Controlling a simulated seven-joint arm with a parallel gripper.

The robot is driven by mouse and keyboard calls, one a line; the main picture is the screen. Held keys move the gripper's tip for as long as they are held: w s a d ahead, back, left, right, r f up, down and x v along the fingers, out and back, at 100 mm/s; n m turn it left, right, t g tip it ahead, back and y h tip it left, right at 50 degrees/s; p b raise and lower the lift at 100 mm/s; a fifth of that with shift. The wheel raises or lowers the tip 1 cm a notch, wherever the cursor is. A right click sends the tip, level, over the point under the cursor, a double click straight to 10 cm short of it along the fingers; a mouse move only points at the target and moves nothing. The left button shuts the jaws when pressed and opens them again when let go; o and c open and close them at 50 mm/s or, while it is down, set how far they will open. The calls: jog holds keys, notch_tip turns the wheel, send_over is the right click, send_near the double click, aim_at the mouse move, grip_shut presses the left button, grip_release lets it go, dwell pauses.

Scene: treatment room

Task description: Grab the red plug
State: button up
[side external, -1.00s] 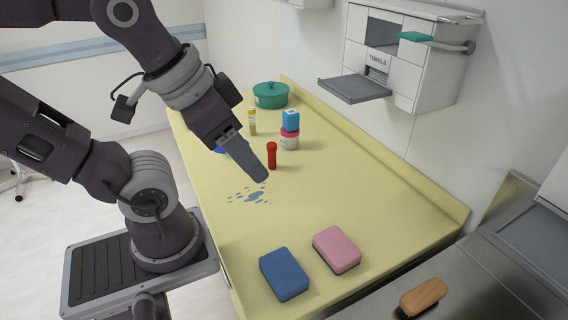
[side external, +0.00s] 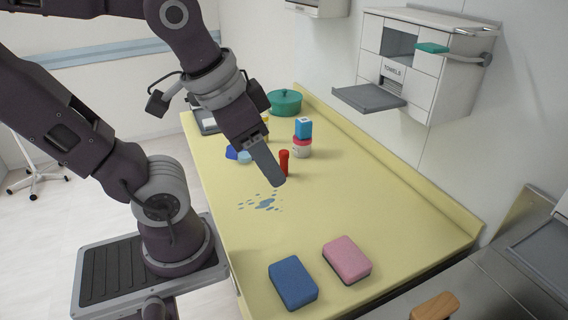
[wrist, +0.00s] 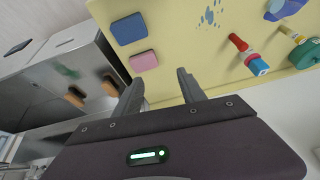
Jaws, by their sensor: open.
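The red plug (side external: 284,158) is a small red cylinder standing upright on the yellow counter (side external: 330,205). In the side view its lower part is close behind my gripper's fingertip in the picture. It also shows in the wrist view (wrist: 237,41), to the upper right of my fingers and clear of them. My gripper (side external: 277,182) points down toward the counter, in front of the plug in the side view. In the wrist view my gripper (wrist: 160,78) has its two fingers spread with nothing between them. Its height above the counter is hard to tell.
A blue box (side external: 303,127) sits on a pink-lidded jar (side external: 302,150) behind the plug. A green pot (side external: 285,104) stands farther back. A blue sponge (side external: 293,283) and a pink sponge (side external: 347,259) lie in front. The middle counter is clear except for blue splatter (side external: 264,203).

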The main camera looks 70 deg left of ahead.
jog(key=w+a+f+m+g+y, duration=0.2)
jog(key=w+a+f+g, duration=0.15)
jog(key=w+a, duration=0.2)
jog(key=m+g+y, duration=0.4)
jog(key=m+y, duration=0.3)
jog(key=m, duration=0.2)
send_near(286, 163)
jog(key=shift+t, duration=0.25)
jog(key=s, duration=0.1)
jog(key=s+f, duration=0.1)
jog(key=s, duration=0.1)
jog(key=s+f, duration=0.1)
jog(key=shift+s+d, duration=0.2)
jog(key=shift+d, duration=0.2)
jog(key=w+a+f+m+y, duration=0.1)
jog(key=a+f+m+y, duration=0.1)
jog(key=a+m, duration=0.1)
jog(key=w+a+f+m+y, duration=0.1)
jog(key=a, duration=0.1)
jog(key=shift+w+f+m+t+y, duration=0.1)
jog(key=shift+w+m+t+y, duration=0.2)
jog(key=shift+w+y, duration=0.1)
jog(key=shift+a+f+m, duration=0.1)
jog(key=shift+a+m, duration=0.1)
jog(key=shift+m, duration=0.1)
jog(key=x, duration=0.7)
jog(key=shift+a+r, duration=0.15)
jog(key=shift+r, duration=0.1)
grip_shut()
